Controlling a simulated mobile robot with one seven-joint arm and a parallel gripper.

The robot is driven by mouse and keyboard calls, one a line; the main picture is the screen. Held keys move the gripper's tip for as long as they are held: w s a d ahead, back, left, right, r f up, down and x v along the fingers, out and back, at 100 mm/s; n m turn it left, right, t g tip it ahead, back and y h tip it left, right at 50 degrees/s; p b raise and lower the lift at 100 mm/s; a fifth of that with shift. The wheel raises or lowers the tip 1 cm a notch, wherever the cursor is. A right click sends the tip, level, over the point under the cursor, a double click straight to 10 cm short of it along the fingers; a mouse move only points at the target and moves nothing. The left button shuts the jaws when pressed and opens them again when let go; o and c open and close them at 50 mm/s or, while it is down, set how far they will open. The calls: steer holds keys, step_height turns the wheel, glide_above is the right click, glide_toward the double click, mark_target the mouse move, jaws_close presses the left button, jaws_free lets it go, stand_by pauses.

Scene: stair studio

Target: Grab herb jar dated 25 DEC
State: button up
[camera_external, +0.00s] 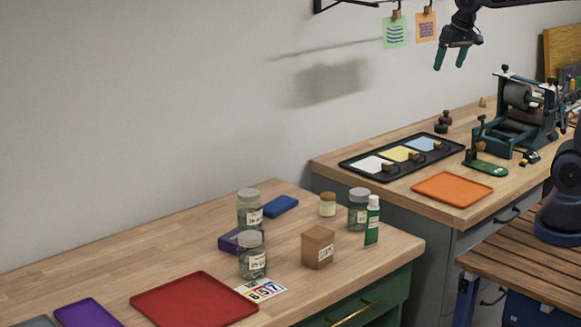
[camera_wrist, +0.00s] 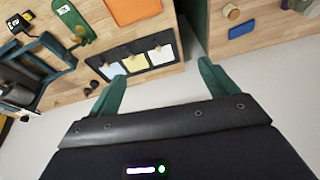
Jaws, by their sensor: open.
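Several glass jars of green herbs stand on the near wooden bench in the external view. One jar (camera_external: 252,258) stands at the front, with a white label whose date is too small to read surely. Another jar (camera_external: 249,212) stands behind it, also labelled. A third jar (camera_external: 359,212) stands to the right, partly hidden by a green tube. My gripper (camera_external: 449,62) is open and empty, high above the far bench and well away from the jars. Its two green fingers show spread apart in the wrist view (camera_wrist: 160,72), where no herb jar is clearly seen.
Around the jars are a green tube (camera_external: 372,222), a cardboard box (camera_external: 318,247), a cork-lidded jar (camera_external: 328,204), a blue box (camera_external: 281,207), a purple box (camera_external: 229,241) and a red tray (camera_external: 193,299). The far bench holds a black tray (camera_external: 358,178) and a press (camera_external: 525,110).

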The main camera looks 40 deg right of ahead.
steer(key=w+a+f, duration=0.1)
steer(key=w+a, duration=0.4)
steer(key=a, duration=0.3)
steer(key=w+a+f, duration=0.1)
steer(key=w+a, duration=0.5)
steer(key=a, duration=0.2)
steer(key=m+h, duration=0.1)
steer(key=m, duration=0.1)
glide_above(251, 251)
steer(key=s, duration=0.2)
steer(key=shift+t, duration=0.4)
steer(key=f, duration=2.6)
steer(key=shift+w+d, duration=0.15)
steer(key=shift+d, duration=0.1)
steer(key=shift+d+x, duration=0.15)
steer(key=shift+x, duration=2.55)
steer(key=shift+d+x, duration=0.15)
steer(key=shift+x, duration=2.55)
steer(key=c, duration=1.2)
steer(key=shift+r, duration=0.1)
steer(key=shift+c, duration=0.2)
